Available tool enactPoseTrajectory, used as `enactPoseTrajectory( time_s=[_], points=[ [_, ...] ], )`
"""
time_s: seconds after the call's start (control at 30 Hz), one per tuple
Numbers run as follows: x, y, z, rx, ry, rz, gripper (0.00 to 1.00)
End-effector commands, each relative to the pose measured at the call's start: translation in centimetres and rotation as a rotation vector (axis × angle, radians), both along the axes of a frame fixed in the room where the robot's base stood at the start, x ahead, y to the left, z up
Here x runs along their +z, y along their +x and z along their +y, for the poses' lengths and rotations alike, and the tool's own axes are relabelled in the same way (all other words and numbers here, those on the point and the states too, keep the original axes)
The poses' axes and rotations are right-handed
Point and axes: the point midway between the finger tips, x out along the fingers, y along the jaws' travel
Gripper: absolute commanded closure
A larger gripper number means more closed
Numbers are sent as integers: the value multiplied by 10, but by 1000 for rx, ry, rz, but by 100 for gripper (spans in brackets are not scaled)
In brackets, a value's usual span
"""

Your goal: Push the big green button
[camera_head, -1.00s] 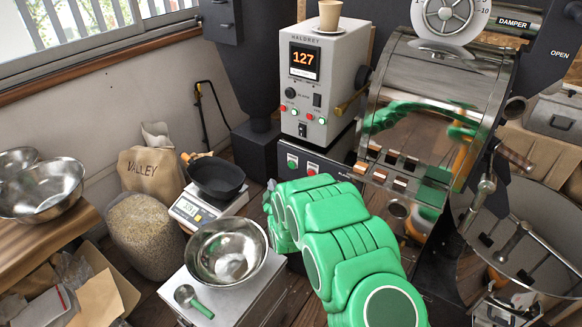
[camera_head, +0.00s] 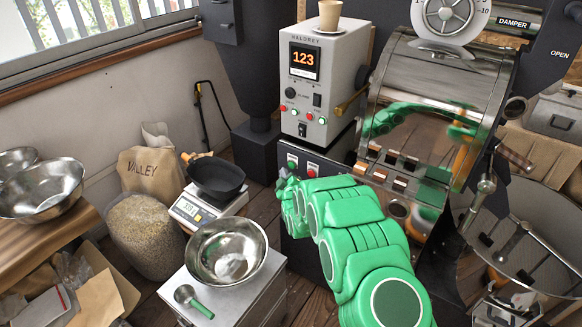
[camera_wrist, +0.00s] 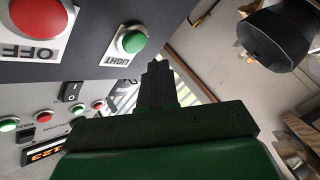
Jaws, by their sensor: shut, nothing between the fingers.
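The big green button (camera_head: 292,162) sits on a white plate on the dark lower panel of the roaster's control stand, left of a red button (camera_head: 312,169). In the wrist view the green button (camera_wrist: 134,41) is labelled LIGHT, and the larger-looking red button (camera_wrist: 40,18) is labelled OFF. My gripper (camera_head: 283,180) is just below the green button in the head view. In the wrist view the gripper's dark fingers (camera_wrist: 155,68) are together and empty, close beside the green button. I see a small gap in the picture; the depth between them is unclear.
Above is the grey control box (camera_head: 318,80) with small red and green buttons and a paper cup (camera_head: 330,14) on top. The glossy roaster drum (camera_head: 432,110) is to the right. A scale with a black pan (camera_head: 217,177) and a steel bowl (camera_head: 228,251) stand left.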

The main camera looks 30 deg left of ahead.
Motion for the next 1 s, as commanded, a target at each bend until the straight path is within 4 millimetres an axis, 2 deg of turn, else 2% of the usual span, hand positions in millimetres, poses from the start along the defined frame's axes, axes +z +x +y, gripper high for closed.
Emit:
enactPoseTrajectory(
  time_s=[0.27,1.0],
  points=[
    [-1,13,-1,-1,-2,1,100],
    [-1,13,0,0,0,2,100]
  ],
)
